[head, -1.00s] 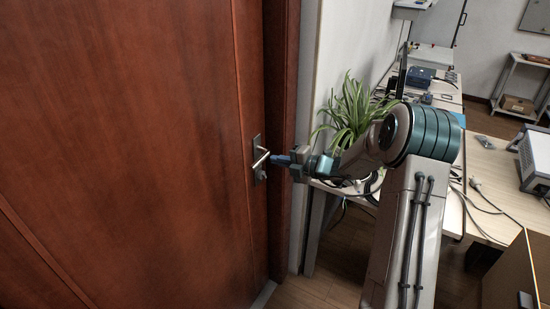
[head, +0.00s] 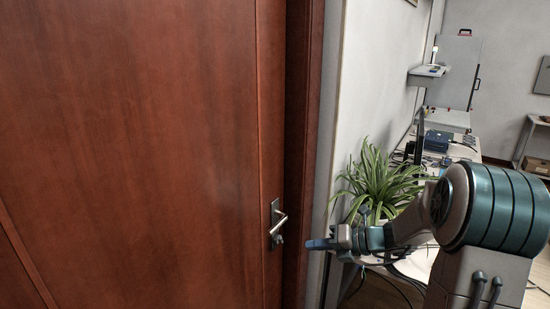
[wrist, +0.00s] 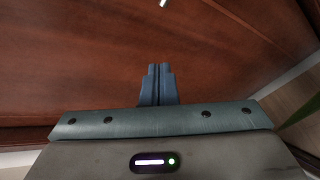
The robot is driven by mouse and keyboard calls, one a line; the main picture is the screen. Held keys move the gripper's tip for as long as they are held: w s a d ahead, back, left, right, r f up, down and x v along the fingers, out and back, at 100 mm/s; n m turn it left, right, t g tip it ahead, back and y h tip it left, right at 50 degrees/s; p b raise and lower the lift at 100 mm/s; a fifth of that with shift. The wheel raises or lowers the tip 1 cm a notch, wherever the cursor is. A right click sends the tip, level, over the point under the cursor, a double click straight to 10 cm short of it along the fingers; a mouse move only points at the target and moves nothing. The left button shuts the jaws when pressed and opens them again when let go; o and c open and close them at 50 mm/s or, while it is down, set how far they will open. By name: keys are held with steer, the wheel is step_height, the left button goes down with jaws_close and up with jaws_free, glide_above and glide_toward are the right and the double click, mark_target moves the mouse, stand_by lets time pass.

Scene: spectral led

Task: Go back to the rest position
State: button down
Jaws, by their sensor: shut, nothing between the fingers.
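My gripper (head: 312,244) is shut and empty in the head view, a little to the right of the door handle and apart from it. It also shows in the wrist view (wrist: 157,72), its two blue fingers together in front of the door. My arm comes in from the lower right of the head view. The metal door handle (head: 279,223) sits on a silver plate near the right edge of the reddish-brown door (head: 130,150), and the door looks closed. In the wrist view a small bright metal piece shows at the top edge, probably the handle.
A green leafy plant (head: 375,180) stands behind my forearm, close to it. A bench with a blue box (head: 437,140) and other equipment runs along the white wall (head: 375,80). A small wall shelf (head: 429,77) hangs above it. The space before the door's left part looks clear.

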steer(key=s+a+r+n+g+h, duration=0.1)
steer(key=s+a+n+g+h, duration=0.15)
steer(key=s+n, duration=0.55)
steer(key=s+a+r+n+g+h, duration=0.1)
steer(key=s+a+n+g+h, duration=0.15)
steer(key=s+n, duration=0.55)
steer(key=s+d+r+n+t+h, duration=0.1)
steer(key=s+d+n+h, duration=0.2)
steer(key=n, duration=0.6)
steer(key=s+d+r+n+t+h, duration=0.1)
steer(key=s+d+n+h, duration=0.2)
steer(key=s+n, duration=0.3)
steer(key=shift+s+n+h, duration=0.35)
steer(key=shift+n+h, duration=0.25)
steer(key=shift+n, duration=1.6)
steer(key=shift+a, duration=0.1)
